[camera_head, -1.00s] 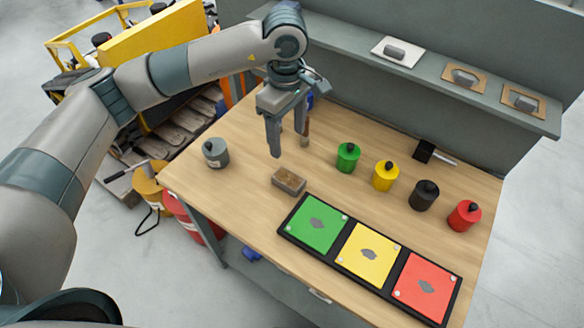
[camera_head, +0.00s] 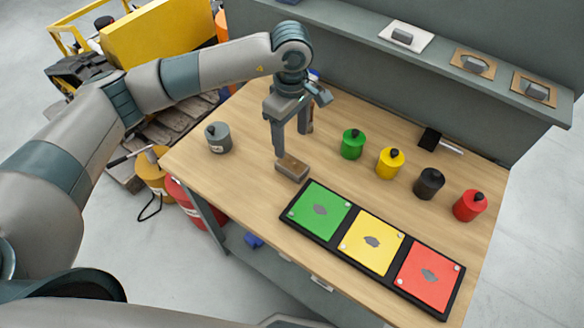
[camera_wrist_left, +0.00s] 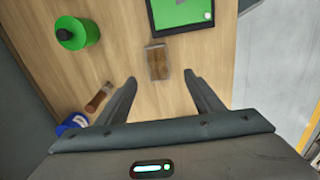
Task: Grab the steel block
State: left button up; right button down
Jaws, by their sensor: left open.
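A small block (camera_head: 292,167) with a brown, rusty-looking top and greyish sides lies on the wooden table, just behind the green card. I take it as the steel block. It also shows in the left wrist view (camera_wrist_left: 158,62), ahead of the fingers and near the middle. My left gripper (camera_head: 291,143) points down, open and empty, above and slightly behind the block. In the left wrist view its two fingers (camera_wrist_left: 160,78) stand apart, with the block between and beyond their tips. I see no contact. My right gripper is not in view.
A black tray (camera_head: 333,238) with green, yellow and red cards lies in front. A grey canister (camera_head: 218,138) stands left; green (camera_head: 353,144), yellow, black and red ones stand right. A brown-handled tool (camera_wrist_left: 99,97) lies near the gripper. Grey blocks sit on the back shelf (camera_head: 440,58).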

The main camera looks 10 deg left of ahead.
pick_arm(q)
jog(key=b, duration=0.1)
send_over(292, 164)
jog(key=f, duration=0.5)
jog(key=shift+s+f, duration=0.15)
jog(key=shift+s, duration=0.15)
jog(key=shift+f, duration=0.15)
jog(key=shift+f, duration=0.15)
jog(key=shift+w+f+b, duration=0.2)
jog(key=shift+f+b, duration=0.05)
jog(key=shift+f, duration=1)
jog(key=shift+w+f+b, duration=0.15)
jog(key=shift+f+b, duration=0.05)
jog(key=shift+f, duration=1.05)
jog(key=shift+c, duration=0.2)
grip_shut()
jog(key=shift+r, duration=0.15)
